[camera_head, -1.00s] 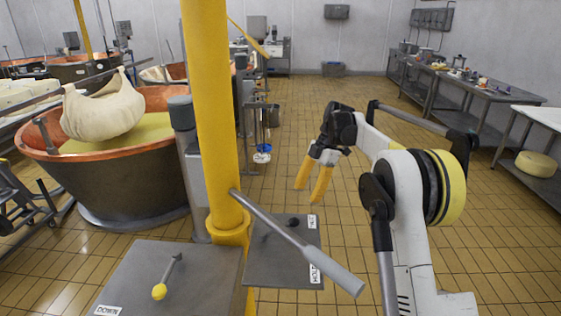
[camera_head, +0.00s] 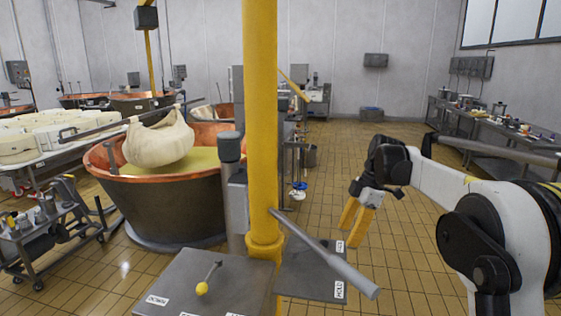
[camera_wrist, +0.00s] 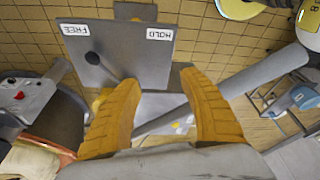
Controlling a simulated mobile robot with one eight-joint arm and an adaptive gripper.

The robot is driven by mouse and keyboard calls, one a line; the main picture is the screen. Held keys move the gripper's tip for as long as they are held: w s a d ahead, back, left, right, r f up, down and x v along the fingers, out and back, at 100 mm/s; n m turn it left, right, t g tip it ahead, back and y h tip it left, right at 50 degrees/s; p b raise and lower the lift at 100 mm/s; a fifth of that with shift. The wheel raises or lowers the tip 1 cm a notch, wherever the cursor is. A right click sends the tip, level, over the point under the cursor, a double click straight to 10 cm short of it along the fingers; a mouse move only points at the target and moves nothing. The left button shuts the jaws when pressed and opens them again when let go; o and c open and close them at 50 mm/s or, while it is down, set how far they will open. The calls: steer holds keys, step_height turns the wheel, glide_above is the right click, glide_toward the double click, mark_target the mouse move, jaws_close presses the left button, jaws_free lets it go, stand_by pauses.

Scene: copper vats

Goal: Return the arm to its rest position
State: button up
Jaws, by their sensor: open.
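My gripper (camera_head: 357,222) hangs from the arm at the right of the head view, its two yellow fingers pointing down and apart. It is open and empty, to the right of the yellow post (camera_head: 262,130) and above the tiled floor. In the wrist view the fingers (camera_wrist: 160,105) frame a grey plate (camera_wrist: 120,50) with FREE and HOLD labels and a dark knob. In the head view the grey lever (camera_head: 325,255) slants down right from the post, below and left of the gripper.
A copper vat (camera_head: 165,205) with a cloth bundle (camera_head: 158,142) hung over it stands left. A grey panel (camera_head: 190,280) with a yellow-knobbed lever is in front. A wheeled cart (camera_head: 45,230) stands at far left, a workbench (camera_head: 500,135) at right.

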steer(key=s+r+m+t+h, duration=0.3)
steer(key=s+m+t, duration=0.3)
steer(key=s+m, duration=1.4)
steer(key=s+f+n+t+b, duration=0.1)
steer(key=s+f+b, duration=0.3)
steer(key=s+f, duration=0.5)
steer(key=s, duration=0.3)
steer(key=shift+s, duration=0.2)
